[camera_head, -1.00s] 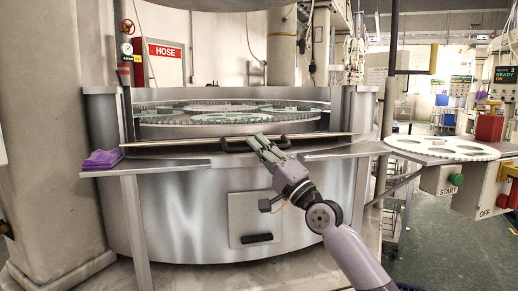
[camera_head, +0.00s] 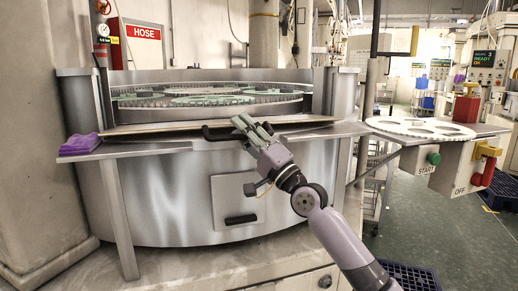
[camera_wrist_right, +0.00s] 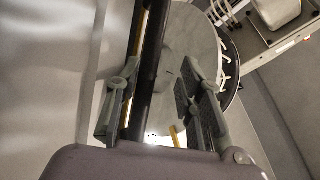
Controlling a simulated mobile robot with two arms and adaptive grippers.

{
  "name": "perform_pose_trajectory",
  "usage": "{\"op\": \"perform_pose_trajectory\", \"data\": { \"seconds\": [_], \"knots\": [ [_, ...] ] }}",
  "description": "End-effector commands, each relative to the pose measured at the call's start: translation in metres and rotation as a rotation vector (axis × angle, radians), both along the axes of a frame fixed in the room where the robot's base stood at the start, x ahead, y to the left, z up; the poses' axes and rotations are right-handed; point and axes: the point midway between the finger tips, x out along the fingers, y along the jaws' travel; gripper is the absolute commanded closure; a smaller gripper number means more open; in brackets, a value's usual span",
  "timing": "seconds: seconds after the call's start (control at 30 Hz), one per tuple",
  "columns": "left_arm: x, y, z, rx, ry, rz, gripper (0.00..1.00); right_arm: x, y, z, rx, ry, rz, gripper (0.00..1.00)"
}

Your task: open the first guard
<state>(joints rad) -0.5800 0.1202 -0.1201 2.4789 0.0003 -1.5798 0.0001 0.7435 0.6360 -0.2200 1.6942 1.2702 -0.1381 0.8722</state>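The guard appears to be the low panel with a thin tan top edge (camera_head: 150,128) across the front of the round lapping machine (camera_head: 150,190). A dark bar handle (camera_head: 214,133) sits at its middle. My right gripper (camera_head: 243,122) is at this handle, its fingers covering part of it. In the right wrist view the dark bar (camera_wrist_right: 155,60) runs between the two spread fingers (camera_wrist_right: 160,100), with a gap visible on the right finger's side. Whether the left finger touches the bar I cannot tell. My left gripper is not in view.
Toothed discs (camera_head: 205,95) lie inside the machine. A purple cloth (camera_head: 80,144) lies on the left ledge. On the right are a white carrier plate (camera_head: 420,129), a green START button (camera_head: 433,158) and a red OFF switch (camera_head: 485,177). A dark crate (camera_head: 412,275) stands on the floor.

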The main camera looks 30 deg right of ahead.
Motion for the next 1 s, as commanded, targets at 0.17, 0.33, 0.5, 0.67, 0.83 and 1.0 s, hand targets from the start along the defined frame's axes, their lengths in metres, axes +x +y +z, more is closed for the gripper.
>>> {"op": "perform_pose_trajectory", "data": {
  "seconds": [0.17, 0.33, 0.5, 0.67, 0.83, 1.0],
  "knots": [
    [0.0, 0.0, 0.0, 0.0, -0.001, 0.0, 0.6, -0.025, -0.011, -0.021, -0.005, 0.007, -0.001, 0.67],
    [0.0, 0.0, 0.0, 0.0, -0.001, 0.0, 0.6, -0.051, -0.021, -0.038, -0.007, 0.007, -0.001, 0.67],
    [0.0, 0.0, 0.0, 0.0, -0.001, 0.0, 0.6, -0.07, -0.029, -0.051, -0.006, 0.007, 0.0, 0.67],
    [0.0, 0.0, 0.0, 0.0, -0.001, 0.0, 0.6, -0.08, -0.034, -0.057, -0.004, 0.005, -0.001, 0.67],
    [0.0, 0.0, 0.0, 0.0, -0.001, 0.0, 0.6, -0.084, -0.035, -0.059, 0.0, 0.003, 0.001, 0.67],
    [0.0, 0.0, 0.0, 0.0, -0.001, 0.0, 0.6, -0.084, -0.035, -0.059, 0.0, 0.003, 0.001, 0.67]
  ]
}}
